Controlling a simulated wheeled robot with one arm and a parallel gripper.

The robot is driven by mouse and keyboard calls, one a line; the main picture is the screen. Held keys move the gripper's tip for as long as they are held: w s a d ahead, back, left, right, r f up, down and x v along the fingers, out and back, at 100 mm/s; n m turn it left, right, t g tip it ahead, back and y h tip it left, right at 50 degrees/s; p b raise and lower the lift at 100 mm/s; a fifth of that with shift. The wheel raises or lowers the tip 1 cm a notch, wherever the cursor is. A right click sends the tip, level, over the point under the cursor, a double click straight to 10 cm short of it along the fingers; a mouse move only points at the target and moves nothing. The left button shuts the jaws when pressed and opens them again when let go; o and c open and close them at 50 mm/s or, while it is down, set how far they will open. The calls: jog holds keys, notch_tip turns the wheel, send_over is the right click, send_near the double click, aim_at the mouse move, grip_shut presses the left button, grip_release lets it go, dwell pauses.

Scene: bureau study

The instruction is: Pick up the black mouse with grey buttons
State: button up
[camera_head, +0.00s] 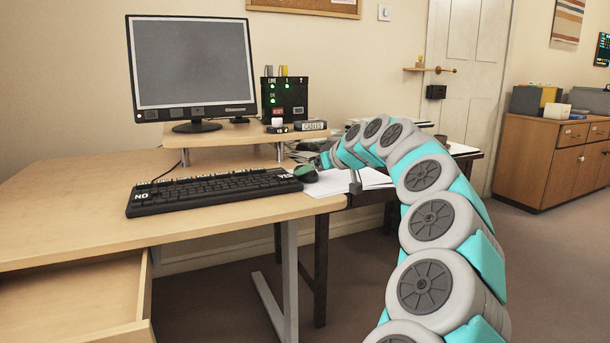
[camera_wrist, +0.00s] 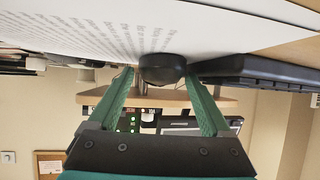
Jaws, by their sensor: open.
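The black mouse (camera_wrist: 163,66) shows in the wrist view as a dark rounded shape between my fingertips. In the head view the mouse (camera_head: 309,178) is small and partly covered by my gripper, just past the right end of the keyboard. My gripper (camera_wrist: 158,78) is open, its two green fingers on either side of the mouse with no clear contact. It also shows in the head view (camera_head: 307,169), small, at the far end of my arm. The mouse's grey buttons cannot be made out.
The black keyboard (camera_head: 215,190) lies left of the mouse and shows close beside my finger in the wrist view (camera_wrist: 258,70). Printed paper (camera_head: 350,182) lies to the right. A monitor (camera_head: 192,65) on a raised shelf (camera_head: 235,134) stands behind. An open drawer (camera_head: 75,295) is front left.

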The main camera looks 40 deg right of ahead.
jog(key=shift+x, duration=0.9)
jog(key=shift+s, duration=0.1)
jog(key=c, duration=1.1)
